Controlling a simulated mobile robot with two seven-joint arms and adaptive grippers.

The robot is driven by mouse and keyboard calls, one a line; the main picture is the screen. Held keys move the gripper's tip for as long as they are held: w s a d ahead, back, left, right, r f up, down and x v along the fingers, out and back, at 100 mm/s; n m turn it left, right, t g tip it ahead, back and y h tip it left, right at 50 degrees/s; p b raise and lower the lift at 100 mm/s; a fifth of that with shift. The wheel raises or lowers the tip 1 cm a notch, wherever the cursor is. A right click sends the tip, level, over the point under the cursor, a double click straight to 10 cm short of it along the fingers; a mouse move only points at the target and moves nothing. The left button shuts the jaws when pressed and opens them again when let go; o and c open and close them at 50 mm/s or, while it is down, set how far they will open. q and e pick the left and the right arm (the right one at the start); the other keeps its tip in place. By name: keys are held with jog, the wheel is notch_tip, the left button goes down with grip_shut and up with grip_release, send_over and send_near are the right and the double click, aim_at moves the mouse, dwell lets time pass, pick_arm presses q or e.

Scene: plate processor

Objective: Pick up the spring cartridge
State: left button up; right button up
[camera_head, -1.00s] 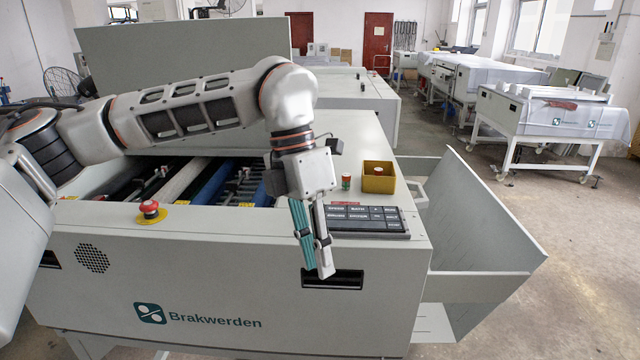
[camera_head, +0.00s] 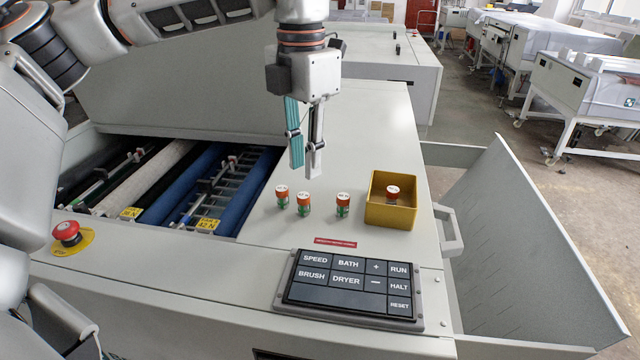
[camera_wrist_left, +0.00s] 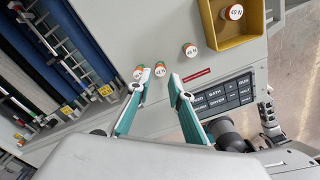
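Spring cartridges are small cylinders with white tops and orange and green sides. Three stand upright on the machine's deck in the head view: a left one (camera_head: 282,196), a middle one (camera_head: 303,204) and a right one (camera_head: 343,204). Another cartridge (camera_head: 393,195) is in a yellow tray (camera_head: 376,217). My left gripper (camera_head: 306,168) points down behind and above the left and middle cartridges in that picture. In the left wrist view its teal fingers (camera_wrist_left: 157,80) are apart and empty, with the left (camera_wrist_left: 138,73) and middle (camera_wrist_left: 160,69) cartridges near the tips. My right gripper is not recognisable.
A black keypad (camera_head: 348,288) lies at the deck's front. Left of the deck is an open bay with blue rollers (camera_head: 190,183). A red stop button (camera_head: 66,231) sits at the front left. A grey side bin (camera_head: 540,245) is on the right. The deck around the cartridges is clear.

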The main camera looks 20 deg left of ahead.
aim_at(304, 195)
pick_arm(q)
jog(key=shift+f, duration=0.2)
jog(key=shift+s+f, duration=0.15)
jog(key=shift+f, duration=0.45)
jog(key=shift+s+f, duration=0.15)
jog(key=shift+f, duration=0.45)
notch_tip(304, 195, down, 5)
jog(key=shift+c, duration=0.4)
grip_shut()
